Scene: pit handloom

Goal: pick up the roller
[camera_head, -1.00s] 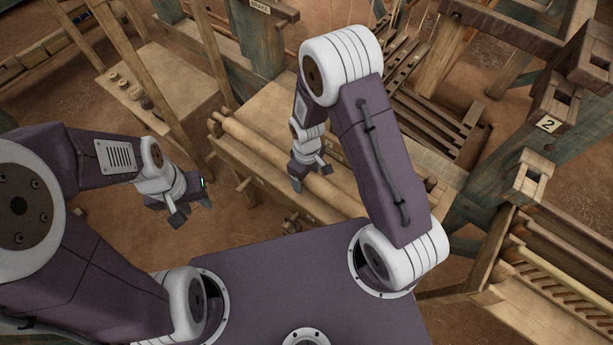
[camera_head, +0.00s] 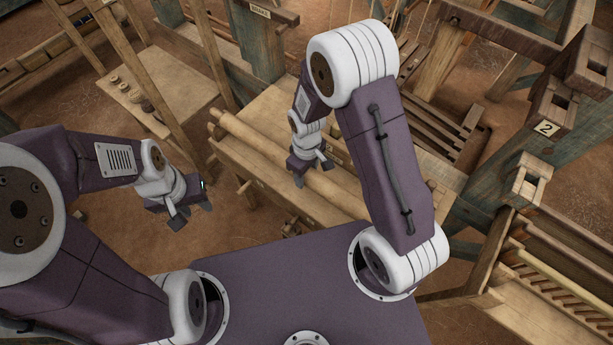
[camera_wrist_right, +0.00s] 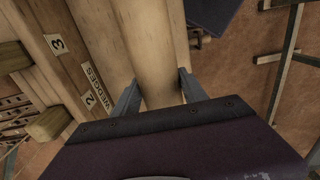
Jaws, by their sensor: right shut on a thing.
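The roller (camera_head: 250,138) is a long pale wooden cylinder lying diagonally along the front of the wooden loom bench in the head view. My right gripper (camera_head: 314,172) is at the roller, with its fingers on either side of it. In the right wrist view the roller (camera_wrist_right: 155,45) runs between the two fingers of my right gripper (camera_wrist_right: 160,90), which is shut on it. The part of the roller beyond my right arm is partly hidden. My left gripper (camera_head: 193,214) is apart from the roller, over the floor at left, with its fingers spread and nothing between them.
A post marked 2 (camera_head: 545,129) and a slatted frame (camera_head: 560,265) are at right. In the wrist view, a beam with labels (camera_wrist_right: 90,85) runs beside the roller. Floor is clear beneath my left gripper.

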